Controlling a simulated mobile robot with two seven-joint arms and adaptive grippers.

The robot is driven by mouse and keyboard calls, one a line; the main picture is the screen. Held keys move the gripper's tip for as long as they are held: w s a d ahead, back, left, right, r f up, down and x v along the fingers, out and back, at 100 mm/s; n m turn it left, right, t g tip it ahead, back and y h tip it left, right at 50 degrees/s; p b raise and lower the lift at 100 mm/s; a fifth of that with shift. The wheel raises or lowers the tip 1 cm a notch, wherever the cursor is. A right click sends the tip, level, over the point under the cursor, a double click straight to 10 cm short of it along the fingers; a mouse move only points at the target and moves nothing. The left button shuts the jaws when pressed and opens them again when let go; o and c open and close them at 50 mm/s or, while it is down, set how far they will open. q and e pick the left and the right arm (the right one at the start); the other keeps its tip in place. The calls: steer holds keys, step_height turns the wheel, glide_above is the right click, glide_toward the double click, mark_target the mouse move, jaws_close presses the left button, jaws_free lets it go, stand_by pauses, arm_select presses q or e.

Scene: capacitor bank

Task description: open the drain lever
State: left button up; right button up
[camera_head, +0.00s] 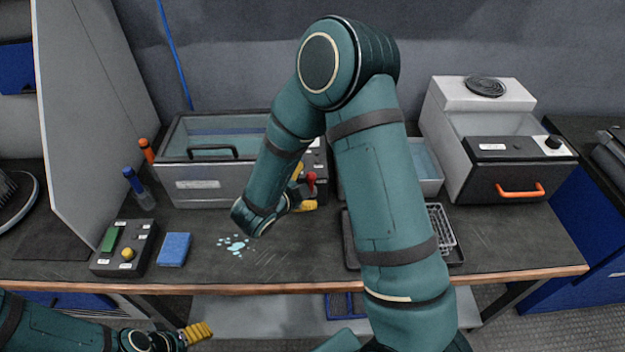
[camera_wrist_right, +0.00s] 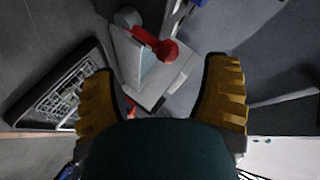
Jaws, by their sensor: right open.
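The drain lever (camera_head: 311,181) is red with a rounded knob end, and it stands at the right end of the grey tank (camera_head: 200,185). In the right wrist view the red lever (camera_wrist_right: 160,48) shows ahead, between the lines of the two fingers. My right gripper (camera_head: 303,191) is open beside the lever; I cannot tell whether it touches it. Its two yellow ridged fingers (camera_wrist_right: 158,70) are wide apart with nothing held between them. My right arm hides part of the tank and the lever's mount. My left gripper (camera_head: 197,333) is low at the left, below the bench edge.
A control box (camera_head: 124,248), a blue sponge (camera_head: 174,249) and a small puddle (camera_head: 234,244) are on the bench at left. A dark tray with a wire rack (camera_head: 440,224) is right of my arm. A white unit with an orange handle (camera_head: 520,190) stands at right.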

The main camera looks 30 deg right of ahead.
steer(key=v, duration=0.5)
steer(key=shift+a, duration=0.1)
stand_by(0.4)
